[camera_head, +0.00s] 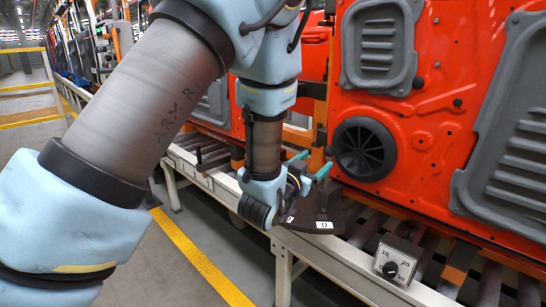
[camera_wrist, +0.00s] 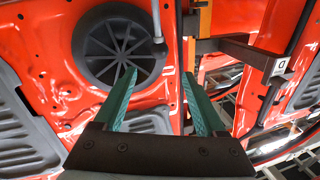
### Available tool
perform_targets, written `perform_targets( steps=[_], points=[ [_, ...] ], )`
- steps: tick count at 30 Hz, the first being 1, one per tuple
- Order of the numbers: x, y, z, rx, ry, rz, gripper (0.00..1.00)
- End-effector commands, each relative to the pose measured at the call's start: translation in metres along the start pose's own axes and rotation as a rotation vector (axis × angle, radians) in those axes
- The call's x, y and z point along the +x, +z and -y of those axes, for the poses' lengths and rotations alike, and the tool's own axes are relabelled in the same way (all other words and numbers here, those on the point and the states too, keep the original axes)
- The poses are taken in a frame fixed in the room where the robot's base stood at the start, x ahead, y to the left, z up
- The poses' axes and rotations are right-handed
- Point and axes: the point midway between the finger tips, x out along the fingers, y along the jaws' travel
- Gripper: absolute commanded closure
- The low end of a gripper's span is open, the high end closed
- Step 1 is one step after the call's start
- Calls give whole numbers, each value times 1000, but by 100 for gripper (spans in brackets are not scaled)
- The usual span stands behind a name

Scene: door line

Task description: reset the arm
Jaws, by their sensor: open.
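My gripper (camera_head: 312,165) is at the end of my arm, in front of the line of orange-red door panels in the head view. In the wrist view its two green fingers (camera_wrist: 160,95) are spread apart, with nothing between them. They point toward a red door panel (camera_wrist: 60,50) with a round black speaker grille (camera_wrist: 118,45). In the head view the same kind of grille (camera_head: 364,149) is just right of the fingertips. The fingers look apart from the panel, though the exact gap is hard to tell.
A roller conveyor with a pale rail (camera_head: 335,255) runs below the doors. A dial box (camera_head: 399,260) is on the rail at the lower right. A dark plate labelled 0 (camera_head: 318,215) lies just under my gripper. Open floor with a yellow line (camera_head: 200,261) is at the left.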

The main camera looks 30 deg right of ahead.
Motion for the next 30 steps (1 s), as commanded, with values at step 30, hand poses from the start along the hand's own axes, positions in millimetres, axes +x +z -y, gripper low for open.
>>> perform_targets(
  steps=[30],
  points=[
    [-332, 102, 255, -632, -643, 1154, 27]
  ],
)
